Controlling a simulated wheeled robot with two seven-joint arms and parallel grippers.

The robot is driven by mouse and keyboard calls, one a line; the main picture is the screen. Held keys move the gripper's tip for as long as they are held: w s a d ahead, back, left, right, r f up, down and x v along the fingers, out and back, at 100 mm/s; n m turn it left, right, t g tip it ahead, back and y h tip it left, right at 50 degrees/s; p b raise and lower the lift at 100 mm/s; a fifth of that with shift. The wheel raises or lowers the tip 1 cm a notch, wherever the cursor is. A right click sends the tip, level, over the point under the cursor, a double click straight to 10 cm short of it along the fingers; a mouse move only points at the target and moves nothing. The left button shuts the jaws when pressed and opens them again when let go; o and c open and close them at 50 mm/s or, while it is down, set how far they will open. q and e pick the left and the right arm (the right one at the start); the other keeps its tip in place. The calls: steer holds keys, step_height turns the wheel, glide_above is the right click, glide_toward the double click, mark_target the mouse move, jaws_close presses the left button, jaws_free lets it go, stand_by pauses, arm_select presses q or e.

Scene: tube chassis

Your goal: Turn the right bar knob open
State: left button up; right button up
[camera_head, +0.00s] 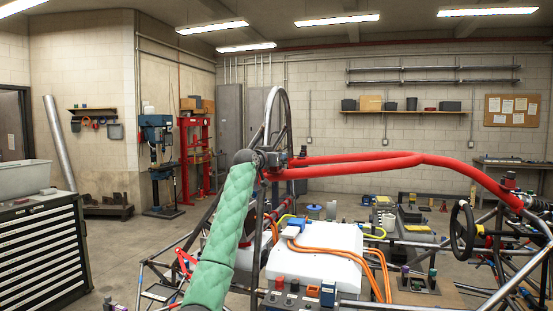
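A red padded bar (420,158) runs across the chassis from the centre to the right. At its right end a small dark knob with a red part (509,180) stands up near where the bar meets the frame tubes; how far it is turned is too small to tell. Another small dark knob (302,152) sits near the bar's left end, beside a dark tube joint. Neither of my grippers shows in the head view.
A green padded tube (226,232) rises close in front. A white box (316,252) with orange cables sits inside the dark tube frame. A black steering wheel (463,229) stands below the bar's right part. A drawer cabinet (40,250) is at the left, with open floor behind it.

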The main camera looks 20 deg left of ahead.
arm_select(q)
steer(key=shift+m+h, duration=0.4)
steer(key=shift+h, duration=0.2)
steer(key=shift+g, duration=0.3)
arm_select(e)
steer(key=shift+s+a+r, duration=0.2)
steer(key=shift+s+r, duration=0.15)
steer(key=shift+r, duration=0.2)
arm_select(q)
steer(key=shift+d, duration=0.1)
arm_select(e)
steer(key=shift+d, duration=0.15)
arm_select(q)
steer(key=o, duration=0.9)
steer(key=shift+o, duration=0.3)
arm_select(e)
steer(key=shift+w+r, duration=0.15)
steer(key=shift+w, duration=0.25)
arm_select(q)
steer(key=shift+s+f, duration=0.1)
